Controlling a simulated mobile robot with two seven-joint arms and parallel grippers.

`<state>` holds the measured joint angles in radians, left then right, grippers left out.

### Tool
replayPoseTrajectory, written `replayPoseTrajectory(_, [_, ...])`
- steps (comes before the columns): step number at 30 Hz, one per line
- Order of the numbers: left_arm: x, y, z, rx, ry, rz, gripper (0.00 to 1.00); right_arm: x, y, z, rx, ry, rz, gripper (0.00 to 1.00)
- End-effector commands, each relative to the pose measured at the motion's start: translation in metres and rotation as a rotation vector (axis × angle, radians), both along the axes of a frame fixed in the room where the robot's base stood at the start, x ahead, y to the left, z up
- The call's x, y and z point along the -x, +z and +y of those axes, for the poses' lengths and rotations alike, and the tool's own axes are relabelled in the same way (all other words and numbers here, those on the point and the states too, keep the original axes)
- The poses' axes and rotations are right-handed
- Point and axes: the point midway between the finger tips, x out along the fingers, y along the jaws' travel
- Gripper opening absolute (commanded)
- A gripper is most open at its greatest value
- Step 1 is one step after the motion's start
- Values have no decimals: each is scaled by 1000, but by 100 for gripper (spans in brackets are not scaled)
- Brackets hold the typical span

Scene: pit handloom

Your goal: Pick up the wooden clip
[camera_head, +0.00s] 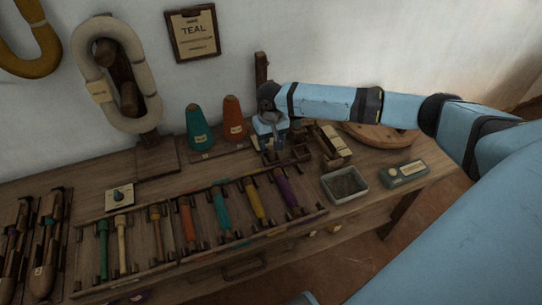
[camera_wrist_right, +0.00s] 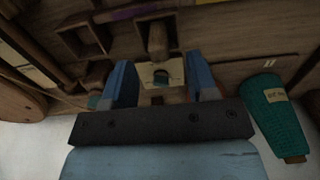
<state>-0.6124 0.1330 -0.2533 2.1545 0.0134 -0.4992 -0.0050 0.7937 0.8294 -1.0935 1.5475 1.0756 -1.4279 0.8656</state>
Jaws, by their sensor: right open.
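My right gripper (camera_head: 270,140) is over the back of the workbench, just right of the orange cone. In the right wrist view its two blue fingers (camera_wrist_right: 160,82) are apart. A small wooden piece (camera_wrist_right: 157,42), which looks like the wooden clip, stands just beyond the fingertips, roughly centred between them. A pale plate or card (camera_wrist_right: 158,73) with a dark opening shows between the fingers. I cannot tell whether either finger touches anything. In the head view the gripper hides this spot. My left gripper is not in view.
Wooden compartments (camera_head: 298,153) surround the spot. An orange cone (camera_head: 234,120) and a teal cone (camera_head: 198,128) stand left of my gripper. A rack of coloured bobbins (camera_head: 222,209) lies in front.

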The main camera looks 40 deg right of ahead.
Motion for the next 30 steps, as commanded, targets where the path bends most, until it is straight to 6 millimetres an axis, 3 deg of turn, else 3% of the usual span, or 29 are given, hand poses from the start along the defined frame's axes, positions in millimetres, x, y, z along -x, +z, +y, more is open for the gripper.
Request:
replayPoseTrajectory(12, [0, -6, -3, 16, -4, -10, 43, -1, -50, -2, 0, 0, 0, 53])
replayPoseTrajectory(19, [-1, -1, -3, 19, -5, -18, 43, -1, -52, -2, 0, 0, 0, 53])
replayPoseTrajectory(26, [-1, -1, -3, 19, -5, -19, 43, -1, -52, -2, 0, 1, 0, 3])
replayPoseTrajectory(30, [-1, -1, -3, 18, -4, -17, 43, -1, -52, -2, 0, 1, 0, 1])
